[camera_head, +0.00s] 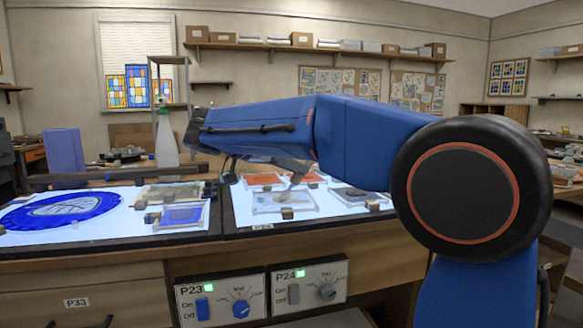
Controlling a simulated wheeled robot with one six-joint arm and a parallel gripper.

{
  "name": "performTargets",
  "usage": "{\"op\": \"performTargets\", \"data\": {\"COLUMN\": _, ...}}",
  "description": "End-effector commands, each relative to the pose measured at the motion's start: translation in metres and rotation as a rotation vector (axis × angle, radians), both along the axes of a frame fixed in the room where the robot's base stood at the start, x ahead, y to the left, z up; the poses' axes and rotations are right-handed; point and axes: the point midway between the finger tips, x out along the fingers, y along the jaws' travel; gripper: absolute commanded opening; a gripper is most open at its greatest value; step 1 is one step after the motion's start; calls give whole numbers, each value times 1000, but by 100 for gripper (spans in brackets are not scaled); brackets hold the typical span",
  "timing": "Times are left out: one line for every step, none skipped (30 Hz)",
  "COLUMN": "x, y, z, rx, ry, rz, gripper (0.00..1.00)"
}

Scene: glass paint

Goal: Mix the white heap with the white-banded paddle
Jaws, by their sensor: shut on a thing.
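My blue arm reaches across the light table from the right. My gripper (291,166) shows only partly below the forearm, which hides most of it. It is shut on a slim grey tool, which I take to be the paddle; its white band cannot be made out. The tool slants down to the front middle glass slab (262,208). A pale greyish patch lies on that slab and may be the white heap; it is too small and pale to be sure. I cannot tell whether the tool's tip touches it.
Other slabs hold orange-red (264,180), dark grey (357,194), blue (183,215) and dull yellowish (172,192) patches. A large blue disc (62,210) lies at left. A spray bottle (166,140) and a blue box (65,151) stand behind. Switch boxes (222,298) hang below the table's front edge.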

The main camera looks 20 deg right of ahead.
Motion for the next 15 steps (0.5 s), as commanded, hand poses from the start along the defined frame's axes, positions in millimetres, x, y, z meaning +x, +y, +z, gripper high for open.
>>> {"op": "performTargets", "data": {"x": 0, "y": -1, "z": -1, "rx": 0, "ry": 3, "rz": -1, "gripper": 0}}
{"op": "performTargets", "data": {"x": 0, "y": -2, "z": -1, "rx": 0, "ry": 3, "rz": -1, "gripper": 0}}
{"op": "performTargets", "data": {"x": 0, "y": -4, "z": -1, "rx": 0, "ry": 3, "rz": -1, "gripper": 0}}
{"op": "performTargets", "data": {"x": 0, "y": -6, "z": -1, "rx": 0, "ry": 3, "rz": -1, "gripper": 0}}
{"op": "performTargets", "data": {"x": -1, "y": -7, "z": -1, "rx": 0, "ry": 3, "rz": -1, "gripper": 0}}
{"op": "performTargets", "data": {"x": -1, "y": -10, "z": -1, "rx": 0, "ry": 3, "rz": -1, "gripper": 0}}
{"op": "performTargets", "data": {"x": -1, "y": -12, "z": -1, "rx": -1, "ry": 4, "rz": -2, "gripper": 0}}
{"op": "performTargets", "data": {"x": -1, "y": -14, "z": -1, "rx": -1, "ry": 4, "rz": -2, "gripper": 0}}
{"op": "performTargets", "data": {"x": -2, "y": -16, "z": -1, "rx": -1, "ry": 4, "rz": -2, "gripper": 0}}
{"op": "performTargets", "data": {"x": -2, "y": -18, "z": -1, "rx": -1, "ry": 4, "rz": -2, "gripper": 0}}
{"op": "performTargets", "data": {"x": -2, "y": -20, "z": -1, "rx": -1, "ry": 3, "rz": -2, "gripper": 0}}
{"op": "performTargets", "data": {"x": -2, "y": -22, "z": 0, "rx": -1, "ry": 3, "rz": -2, "gripper": 0}}
{"op": "performTargets", "data": {"x": -3, "y": -24, "z": 0, "rx": -1, "ry": 3, "rz": -2, "gripper": 0}}
{"op": "performTargets", "data": {"x": -3, "y": -25, "z": 0, "rx": 0, "ry": 3, "rz": -1, "gripper": 0}}
{"op": "performTargets", "data": {"x": -3, "y": -25, "z": 0, "rx": 0, "ry": 3, "rz": -1, "gripper": 0}}
